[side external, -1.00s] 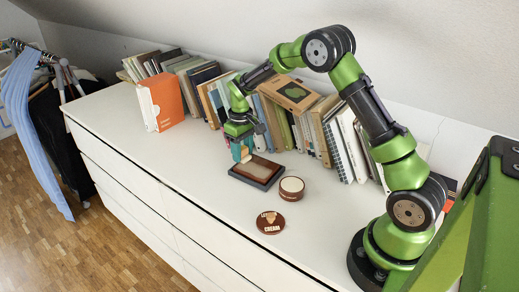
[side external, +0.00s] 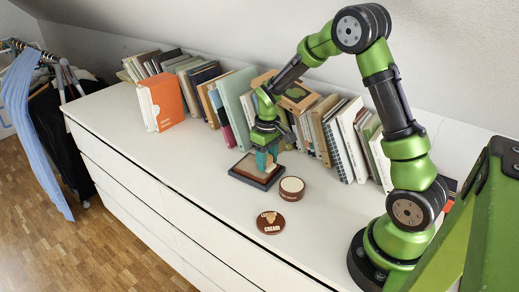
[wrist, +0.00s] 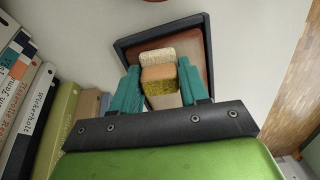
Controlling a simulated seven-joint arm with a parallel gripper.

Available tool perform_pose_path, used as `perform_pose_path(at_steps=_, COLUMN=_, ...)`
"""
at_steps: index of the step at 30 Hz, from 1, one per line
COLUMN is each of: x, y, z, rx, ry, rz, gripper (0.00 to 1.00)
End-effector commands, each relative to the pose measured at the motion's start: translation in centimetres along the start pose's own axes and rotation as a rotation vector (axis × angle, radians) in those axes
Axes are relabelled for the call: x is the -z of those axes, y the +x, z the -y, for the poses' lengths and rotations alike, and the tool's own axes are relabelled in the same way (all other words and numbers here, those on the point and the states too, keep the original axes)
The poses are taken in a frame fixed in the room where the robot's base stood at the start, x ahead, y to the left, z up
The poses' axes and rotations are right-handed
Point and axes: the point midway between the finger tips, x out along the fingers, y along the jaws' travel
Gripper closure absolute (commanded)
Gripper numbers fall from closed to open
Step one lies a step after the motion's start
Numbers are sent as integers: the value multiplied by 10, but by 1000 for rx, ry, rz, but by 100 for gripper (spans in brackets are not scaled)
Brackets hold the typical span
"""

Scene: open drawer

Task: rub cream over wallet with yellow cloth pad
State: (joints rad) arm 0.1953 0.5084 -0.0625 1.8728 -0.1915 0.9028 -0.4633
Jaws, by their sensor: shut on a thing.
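My gripper (side external: 265,161) is over the dark tray (side external: 238,174) on the white dresser top. In the wrist view its teal fingers (wrist: 160,88) are shut on the yellow cloth pad (wrist: 159,75), a speckled yellow and tan block. The brown wallet (wrist: 194,43) lies flat inside the tray, partly hidden by the pad and fingers. It also shows in the side view (side external: 247,165). The pad is at the wallet; whether it touches is hard to tell. A round brown jar of cream (side external: 291,186) stands open right of the tray; its lid (side external: 270,222) lies in front.
A row of books (side external: 330,135) stands along the wall behind the tray. An orange-covered book (side external: 164,103) stands at the far left. The dresser top (side external: 185,180) left and in front of the tray is clear.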

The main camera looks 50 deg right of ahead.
Motion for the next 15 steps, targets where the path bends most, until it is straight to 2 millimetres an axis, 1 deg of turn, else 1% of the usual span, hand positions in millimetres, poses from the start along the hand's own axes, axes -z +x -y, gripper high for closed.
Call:
perform_pose_path(at_steps=1, x=-6, y=0, z=-1, rx=1, ry=2, rz=2, gripper=80)
perform_pose_path(at_steps=8, x=-26, y=0, z=-3, rx=1, ry=2, rz=3, gripper=80)
perform_pose_path(at_steps=15, x=-2, y=0, z=0, rx=0, ry=0, rz=1, gripper=80)
